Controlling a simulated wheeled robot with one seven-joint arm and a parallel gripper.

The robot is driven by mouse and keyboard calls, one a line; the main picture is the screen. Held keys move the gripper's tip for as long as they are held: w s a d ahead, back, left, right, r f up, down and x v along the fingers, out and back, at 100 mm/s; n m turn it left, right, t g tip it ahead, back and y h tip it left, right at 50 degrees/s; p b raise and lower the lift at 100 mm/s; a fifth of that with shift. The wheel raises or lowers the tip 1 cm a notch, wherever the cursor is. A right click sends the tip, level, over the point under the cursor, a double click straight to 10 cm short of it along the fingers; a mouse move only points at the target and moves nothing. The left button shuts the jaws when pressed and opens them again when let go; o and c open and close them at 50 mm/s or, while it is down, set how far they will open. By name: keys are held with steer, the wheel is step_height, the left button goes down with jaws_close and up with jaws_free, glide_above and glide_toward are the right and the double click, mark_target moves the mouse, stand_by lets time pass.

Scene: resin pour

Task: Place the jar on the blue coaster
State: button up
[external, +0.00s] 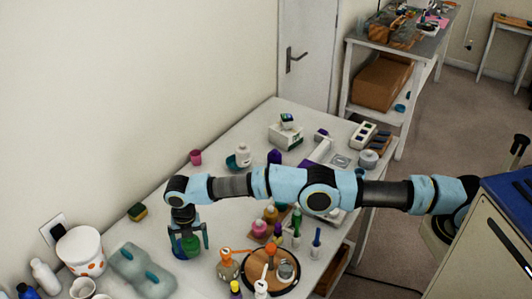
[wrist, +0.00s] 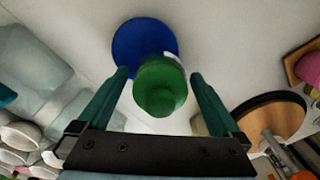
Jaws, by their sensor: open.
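The jar, with a green lid (wrist: 158,92), is between my gripper's two fingers in the wrist view. In the external view the green jar (external: 190,246) is below my wrist, partly hidden by the fingers. The blue coaster (wrist: 140,42) is a round disc on the white table. The jar overlaps its near edge in the wrist view and appears to stand on it; its base is hidden, so I cannot tell how centred it is. My gripper (wrist: 159,75) is open and points down around the jar, with a finger on either side.
A round wooden board (external: 290,284) with bottles and a cup is to the right. A translucent grey-green mould (external: 140,272) and a white bucket with orange spots (external: 80,250) are to the left.

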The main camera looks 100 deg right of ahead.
steer(key=shift+r, duration=0.55)
step_height(320, 180, up, 11)
steer(key=p, duration=0.3)
steer(key=shift+f+p, duration=0.2)
steer(key=shift+p, duration=0.15)
steer(key=shift+a+r, duration=0.15)
steer(key=shift+r, duration=0.3)
steer(key=s+a+r+m, duration=0.7)
steer(key=s+a+m, duration=0.2)
steer(key=s+a, duration=0.25)
steer(key=s+a+m, duration=0.2)
steer(key=s+m, duration=0.1)
steer(key=s, duration=0.7)
steer(key=s+a+f+m+t, duration=0.1)
steer(key=s+a+m, duration=0.2)
steer(key=s, duration=0.8)
steer(key=s+a+f+m, duration=0.1)
steer(key=s+m, duration=0.3)
steer(key=s, duration=0.6)
steer(key=shift+s+a+f+t, duration=0.2)
steer(key=shift+a+t, duration=0.1)
steer(key=shift+a, duration=0.45)
